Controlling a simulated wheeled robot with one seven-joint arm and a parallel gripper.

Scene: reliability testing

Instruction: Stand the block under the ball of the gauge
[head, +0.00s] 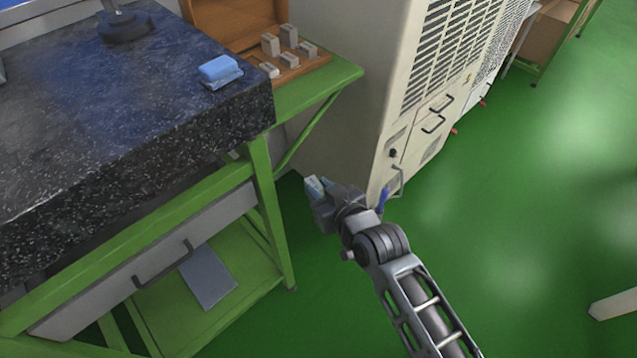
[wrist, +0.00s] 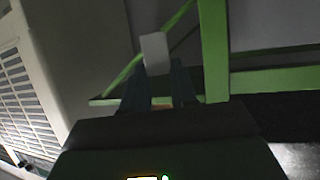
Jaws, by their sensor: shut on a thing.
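My gripper (head: 318,188) is out over the green floor, right of the bench's front corner. It is shut on a small pale grey block (head: 313,186), which sticks out beyond the fingertips. In the wrist view the block (wrist: 155,52) shows between the two dark fingers of my gripper (wrist: 160,88), slightly tilted. A round dark stand base (head: 125,24), perhaps the gauge's, stands on the speckled granite plate (head: 120,120) at the top left. Its upper part is cut off by the frame, so the ball is not in view.
A blue block-like thing (head: 219,69) lies near the plate's right edge. Several grey blocks (head: 271,45) stand in an open wooden case (head: 318,62) on a green side shelf. A large cream cabinet (head: 350,90) stands behind my gripper. The floor at right is mostly clear.

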